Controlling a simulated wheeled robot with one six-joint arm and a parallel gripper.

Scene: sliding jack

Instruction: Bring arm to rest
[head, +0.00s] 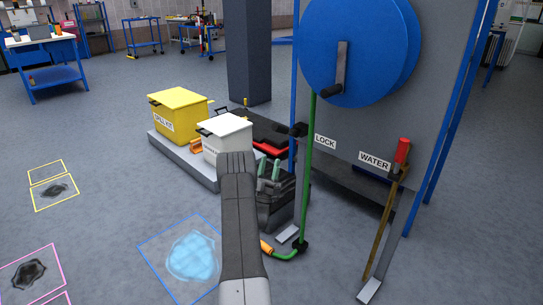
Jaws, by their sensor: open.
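My arm (239,225) rises from the bottom centre of the head view. My gripper (273,178) is at its far end, a dark body with greenish-grey fingers set apart. It is open, and I see nothing between the fingers. The arm link hides part of it. A green hose (308,165) hangs from a blue reel (350,45) just right of the gripper. The hose bends near the floor to an orange nozzle (266,247) beside my arm. Whether the gripper touches the hose is hard to tell.
A grey panel with WATER (374,161) and LOCK (325,142) labels stands right, with a red-handled lever (402,152). Yellow (180,110) and white (227,138) boxes sit on a low platform behind the arm. A light-blue puddle (194,256) lies left. Open floor extends left.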

